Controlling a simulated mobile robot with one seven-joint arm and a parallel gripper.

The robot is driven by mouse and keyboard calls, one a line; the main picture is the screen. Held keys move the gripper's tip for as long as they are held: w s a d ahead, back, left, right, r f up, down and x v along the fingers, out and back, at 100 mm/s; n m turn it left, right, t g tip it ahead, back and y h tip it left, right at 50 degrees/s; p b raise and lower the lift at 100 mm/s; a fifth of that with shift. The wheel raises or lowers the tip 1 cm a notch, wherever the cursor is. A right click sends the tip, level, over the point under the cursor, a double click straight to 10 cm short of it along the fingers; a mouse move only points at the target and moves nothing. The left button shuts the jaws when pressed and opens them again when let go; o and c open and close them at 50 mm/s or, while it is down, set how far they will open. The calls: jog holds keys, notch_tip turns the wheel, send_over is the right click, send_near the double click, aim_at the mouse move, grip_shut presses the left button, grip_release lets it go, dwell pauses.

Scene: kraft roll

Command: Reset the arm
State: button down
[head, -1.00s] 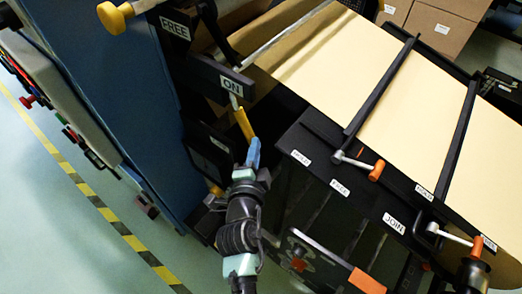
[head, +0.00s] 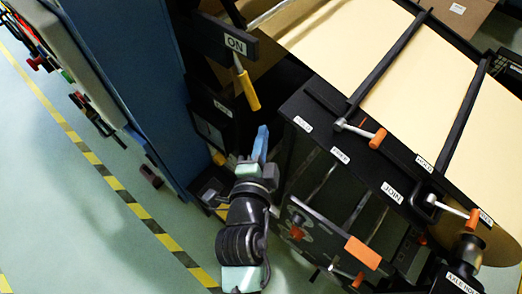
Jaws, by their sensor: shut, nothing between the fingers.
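My gripper (head: 261,142) shows in the head view as pale-blue fingers pressed together, pointing up from my dark arm. It is shut and empty.
A black machine panel with labels and an orange-handled crank (head: 377,139) stands close on the right, under a wide sheet of kraft paper (head: 380,50). A blue cabinet wall (head: 120,80) stands left. Open floor with striped tape (head: 110,180) lies further left.

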notch_tip(320, 180, up, 26)
jog(key=w+d+n+t, duration=0.1)
jog(key=w+n+t, duration=0.1)
jog(key=n+t, duration=0.3)
jog(key=s+r+n+t, duration=0.3)
jog(key=s+r+n, duration=0.2)
jog(key=r, duration=0.8)
jog(key=s+d+r+n+t+y, duration=0.1)
jog(key=s+r+n+t, duration=0.3)
jog(key=r, duration=0.9)
jog(key=shift+s+d+n+b, duration=0.25)
jog(key=shift+s+n, duration=0.25)
jog(key=shift+s, duration=0.35)
jog(key=shift+f, duration=0.1)
